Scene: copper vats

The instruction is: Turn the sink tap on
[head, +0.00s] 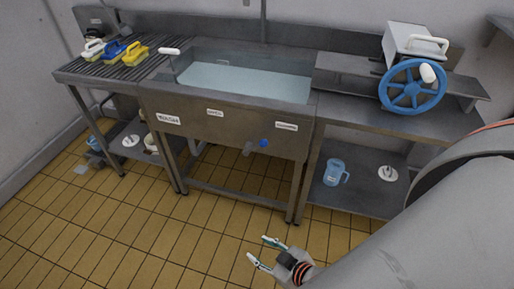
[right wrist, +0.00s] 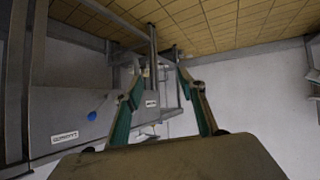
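The steel sink (head: 225,122) stands against the back wall and its basin holds water (head: 245,82). A white lever handle (head: 168,51) on a thin post rises at the sink's left rim; it looks like the tap, but I cannot tell its setting. A blue knob (head: 264,143) sits below the sink front, and it also shows in the right wrist view (right wrist: 92,116). My right gripper (head: 262,250) is open and empty, low over the floor in front of the sink and apart from it. Its spread fingers show in the right wrist view (right wrist: 160,76). My left gripper is out of view.
Several brushes (head: 115,50) lie on the ribbed drainboard left of the sink. A blue handwheel (head: 412,87) stands on the right bench. A blue jug (head: 334,172) and a white round object (head: 387,173) are on its lower shelf. The tiled floor (head: 120,225) is clear.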

